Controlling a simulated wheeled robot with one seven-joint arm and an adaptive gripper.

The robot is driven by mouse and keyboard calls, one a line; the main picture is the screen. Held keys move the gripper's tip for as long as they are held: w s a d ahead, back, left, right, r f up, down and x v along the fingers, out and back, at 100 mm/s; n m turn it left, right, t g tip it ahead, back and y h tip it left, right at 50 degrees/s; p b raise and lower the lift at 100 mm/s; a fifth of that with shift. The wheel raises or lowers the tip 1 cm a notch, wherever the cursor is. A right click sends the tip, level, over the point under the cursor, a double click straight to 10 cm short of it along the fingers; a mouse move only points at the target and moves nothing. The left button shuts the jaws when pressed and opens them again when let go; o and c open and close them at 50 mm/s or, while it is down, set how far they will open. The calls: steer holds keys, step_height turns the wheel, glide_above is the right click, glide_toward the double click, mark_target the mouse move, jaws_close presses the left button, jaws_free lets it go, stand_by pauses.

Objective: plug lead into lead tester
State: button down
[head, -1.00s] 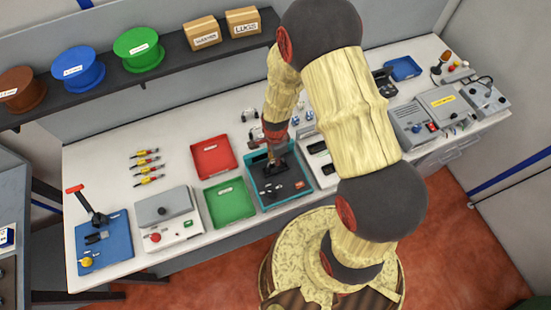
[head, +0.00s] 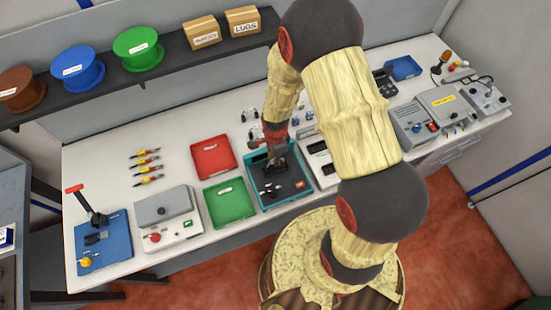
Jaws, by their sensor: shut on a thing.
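My gripper (head: 276,160) is over the far part of a teal-rimmed tray (head: 252,163) in the middle of the bench. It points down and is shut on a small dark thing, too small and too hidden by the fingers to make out. Several small dark pieces (head: 270,190) lie on the tray floor nearer the front. Which device is the lead tester is not clear. A grey box with a red button (head: 165,218) stands to the left, and grey devices with knobs and leads (head: 440,108) stand to the right.
A red tray (head: 212,157) and a green tray (head: 229,203) lie left of the teal tray. A blue fixture with a red-handled lever (head: 103,243) stands far left. Yellow-and-red connectors (head: 147,168) lie behind. A shelf with spools (head: 78,68) hangs above.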

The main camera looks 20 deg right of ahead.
steer(key=shift+f, duration=0.3)
stand_by(0.5)
steer(key=c, duration=1.9)
jaws_free()
steer(key=o, duration=0.5)
steer(key=shift+r, duration=0.1)
steer(key=shift+r+p, duration=2)
steer(key=shift+r, duration=1.45)
